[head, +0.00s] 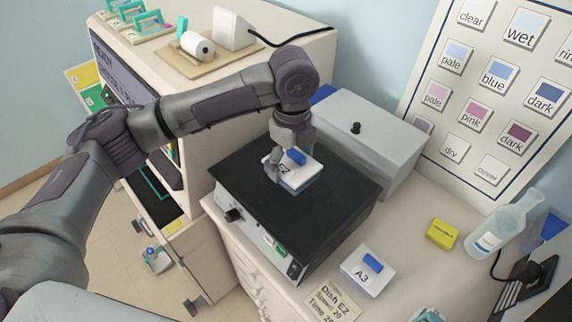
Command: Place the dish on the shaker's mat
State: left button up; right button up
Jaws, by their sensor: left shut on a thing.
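The dish (302,180) is a small white box with a blue handle on its lid and a label that looks like "E2" or "EZ". My left gripper (284,166) points down at the dish and is shut on it; the fingers partly cover its left side. The dish is over the black mat (335,208) of the shaker (255,232), towards the mat's back part. I cannot tell whether it touches the mat or hangs just above it. My right gripper is not in view.
A second white dish (358,281) marked A3 and a note card (331,300) lie in front of the shaker. A grey box (369,140) with a black knob stands close behind it. A yellow block (442,234) and a clear bottle (505,225) are at right. The mat's front is clear.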

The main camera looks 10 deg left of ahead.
aim_at(286, 171)
pick_arm(q)
jog(key=shift+w+a+f, duration=0.55)
jog(key=shift+w+a, duration=0.05)
jog(key=shift+w, duration=0.15)
jog(key=shift+a+f+p, duration=0.1)
jog(key=shift+f+p, duration=0.15)
jog(key=shift+p, duration=0.1)
notch_tip(286, 171, down, 3)
jog(key=shift+f+p, duration=0.1)
jog(key=shift+p, duration=0.6)
jog(key=shift+f, duration=0.3)
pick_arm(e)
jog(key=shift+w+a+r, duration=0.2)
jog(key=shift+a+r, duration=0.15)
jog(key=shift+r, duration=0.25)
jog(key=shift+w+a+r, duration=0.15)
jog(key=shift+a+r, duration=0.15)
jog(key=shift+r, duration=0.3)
pick_arm(q)
jog(key=shift+f, duration=0.1)
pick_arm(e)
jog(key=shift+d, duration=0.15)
pick_arm(q)
jog(key=o, duration=1.1)
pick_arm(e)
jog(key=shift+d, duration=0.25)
